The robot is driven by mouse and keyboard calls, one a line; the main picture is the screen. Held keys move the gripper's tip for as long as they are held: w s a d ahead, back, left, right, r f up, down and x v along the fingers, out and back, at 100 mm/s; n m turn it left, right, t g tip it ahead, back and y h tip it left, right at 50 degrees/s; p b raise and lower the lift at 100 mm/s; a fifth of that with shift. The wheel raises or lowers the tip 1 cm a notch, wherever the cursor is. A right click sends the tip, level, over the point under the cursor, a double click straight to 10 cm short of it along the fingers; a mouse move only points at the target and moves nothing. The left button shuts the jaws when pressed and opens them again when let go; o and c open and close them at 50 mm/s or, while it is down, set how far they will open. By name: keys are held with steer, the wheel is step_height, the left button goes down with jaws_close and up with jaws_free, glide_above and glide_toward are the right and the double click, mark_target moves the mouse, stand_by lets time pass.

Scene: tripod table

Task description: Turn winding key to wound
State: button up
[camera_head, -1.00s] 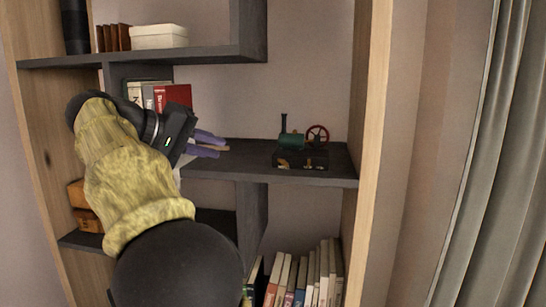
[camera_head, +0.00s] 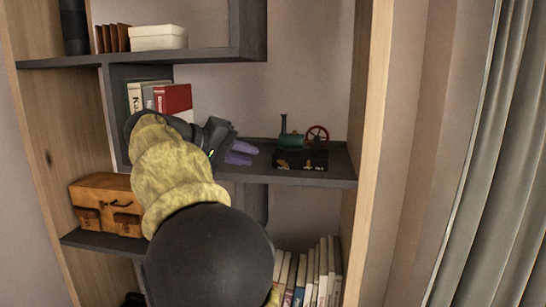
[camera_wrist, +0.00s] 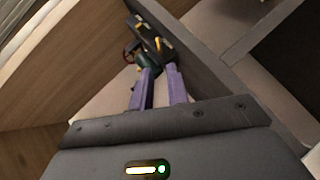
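A small model steam engine (camera_head: 291,141) with a green boiler, thin dark chimney and red flywheel (camera_head: 318,135) stands on a black box-like base (camera_head: 300,161) on the middle shelf. Brass-coloured bits (camera_head: 283,164) show on the base's front; I cannot tell which is the winding key. My gripper (camera_head: 254,152) is left of the engine, its purple fingers pointing at it, with a clear gap between. In the wrist view my gripper (camera_wrist: 160,70) has its fingers apart and nothing between them. The black base (camera_wrist: 172,42) shows beyond the tips, with a yellow part (camera_wrist: 158,44) on it.
The middle shelf (camera_head: 335,178) is bare around the engine, with the unit's upright panel (camera_head: 372,100) on the right. Red and white books (camera_head: 172,98) stand behind my arm. An orange-brown case (camera_head: 105,202) sits lower left. Several books (camera_head: 312,275) stand below.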

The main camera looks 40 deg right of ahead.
mark_target(278, 162)
steer(key=p+x, duration=0.3)
steer(key=x, duration=0.6)
